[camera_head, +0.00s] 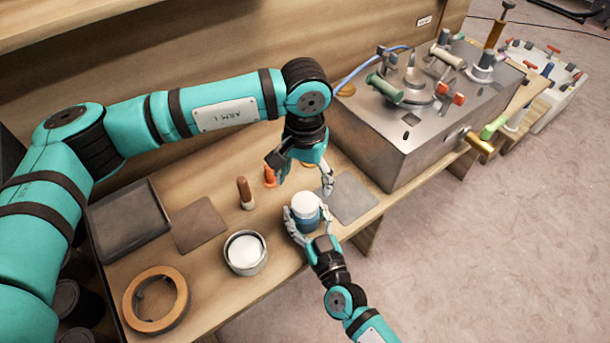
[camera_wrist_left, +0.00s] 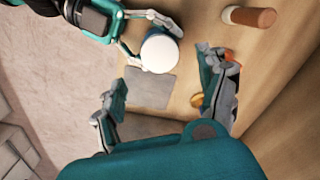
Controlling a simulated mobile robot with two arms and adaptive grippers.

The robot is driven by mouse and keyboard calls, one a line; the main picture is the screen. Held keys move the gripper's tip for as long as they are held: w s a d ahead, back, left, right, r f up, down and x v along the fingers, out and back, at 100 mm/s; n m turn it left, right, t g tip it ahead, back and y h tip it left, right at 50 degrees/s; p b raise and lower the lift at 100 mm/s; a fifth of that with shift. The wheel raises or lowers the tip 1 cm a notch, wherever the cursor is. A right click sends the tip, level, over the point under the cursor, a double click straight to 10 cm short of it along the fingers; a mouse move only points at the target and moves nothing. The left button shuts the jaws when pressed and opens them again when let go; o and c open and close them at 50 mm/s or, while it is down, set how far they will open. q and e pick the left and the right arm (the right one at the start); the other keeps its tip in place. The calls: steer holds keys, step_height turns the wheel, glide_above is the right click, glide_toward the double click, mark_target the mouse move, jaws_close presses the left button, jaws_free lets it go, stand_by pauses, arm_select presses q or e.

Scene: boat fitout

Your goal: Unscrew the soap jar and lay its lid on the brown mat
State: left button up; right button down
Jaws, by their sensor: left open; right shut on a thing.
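The soap jar (camera_head: 306,224) has a blue body and a white lid (camera_head: 304,204), and stands upright near the table's front edge. The lid sits on top of it and also shows in the left wrist view (camera_wrist_left: 160,52). My right gripper (camera_head: 309,220) is shut around the jar's body from the front. My left gripper (camera_head: 304,178) is open and empty, above and just behind the jar, not touching the lid. In the left wrist view its fingers (camera_wrist_left: 165,92) are spread wide over the table. The brown mat (camera_head: 200,226) lies bare on the left part of the table.
A grey mat (camera_head: 352,196) lies right of the jar. A round tin with white contents (camera_head: 245,253), a brown-topped cylinder (camera_head: 245,193), an orange object (camera_head: 270,175), a dark tray (camera_head: 128,222) and a wooden ring (camera_head: 156,300) share the table. A metal unit (camera_head: 405,150) stands right.

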mark_target(305, 202)
arm_select(q)
steer(key=shift+f+m, duration=0.1)
steer(key=shift+m, duration=0.6)
steer(key=shift+f, duration=0.3)
step_height(305, 202, down, 7)
steer(key=shift+f, duration=0.15)
steer(key=shift+c, duration=0.4)
